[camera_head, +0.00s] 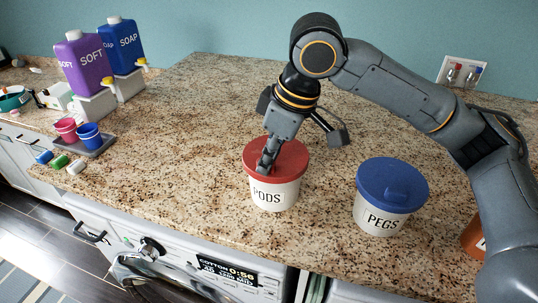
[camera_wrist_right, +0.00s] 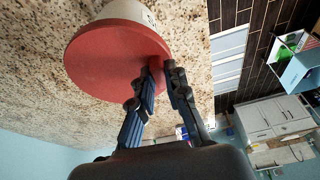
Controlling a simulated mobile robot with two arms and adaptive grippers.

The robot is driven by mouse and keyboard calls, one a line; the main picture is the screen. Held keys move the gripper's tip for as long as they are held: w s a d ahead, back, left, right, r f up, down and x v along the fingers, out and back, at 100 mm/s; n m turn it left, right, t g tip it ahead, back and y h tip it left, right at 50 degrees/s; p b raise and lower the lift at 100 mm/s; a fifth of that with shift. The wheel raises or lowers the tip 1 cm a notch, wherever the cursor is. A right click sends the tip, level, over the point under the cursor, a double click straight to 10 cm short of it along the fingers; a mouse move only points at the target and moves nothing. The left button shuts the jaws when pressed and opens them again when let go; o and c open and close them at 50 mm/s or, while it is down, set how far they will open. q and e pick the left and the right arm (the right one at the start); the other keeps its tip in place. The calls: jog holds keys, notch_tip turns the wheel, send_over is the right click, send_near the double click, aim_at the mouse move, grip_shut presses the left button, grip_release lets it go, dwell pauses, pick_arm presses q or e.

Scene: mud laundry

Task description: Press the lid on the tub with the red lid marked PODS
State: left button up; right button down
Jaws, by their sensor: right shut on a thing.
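The white tub marked PODS (camera_head: 278,196) stands upright near the front of the counter; part of its wall shows in the right wrist view (camera_wrist_right: 128,10). Its round red lid (camera_head: 293,157) lies over its mouth. The lid fills much of the upper left of the right wrist view (camera_wrist_right: 100,62). My right gripper (camera_head: 265,163) comes down from above onto the lid. Its fingertips (camera_wrist_right: 161,70) are shut on the lid's grip, which they mostly hide. I cannot tell whether the lid is fully seated all round. My left gripper is not in view.
A tub marked PEGS with a blue lid (camera_head: 394,178) stands to the right, with an orange container (camera_head: 473,238) beyond it. Purple (camera_head: 84,62) and blue (camera_head: 122,45) soap jugs and a tray with cups (camera_head: 96,147) are at left. The counter around the red-lidded tub is clear.

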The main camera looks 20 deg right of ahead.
jog(key=shift+f+p, duration=0.15)
jog(key=shift+p, duration=0.3)
dwell(0.6)
jog(key=c, duration=0.8)
grip_release()
jog(key=shift+r+p, duration=4)
jog(key=shift+p, duration=0.5)
grip_shut()
